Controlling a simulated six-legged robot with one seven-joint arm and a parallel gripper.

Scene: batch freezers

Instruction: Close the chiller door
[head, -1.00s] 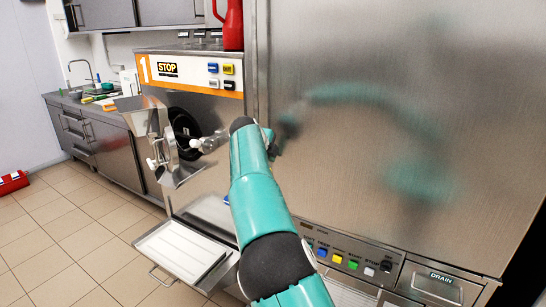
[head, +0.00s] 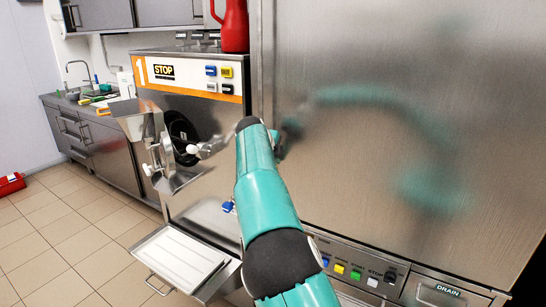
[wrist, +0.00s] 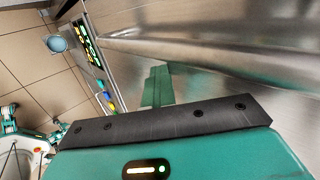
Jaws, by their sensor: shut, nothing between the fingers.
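The chiller door is the large brushed-steel panel (head: 400,120) filling the right of the head view, and it looks flush with its cabinet. My arm reaches forward beside its left edge and reflects in the steel.
A batch freezer (head: 195,130) with an orange "1" panel stands left of the door, its white tray (head: 185,258) sticking out low in front. A control strip (head: 350,272) and DRAIN drawer (head: 448,290) lie below the door.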

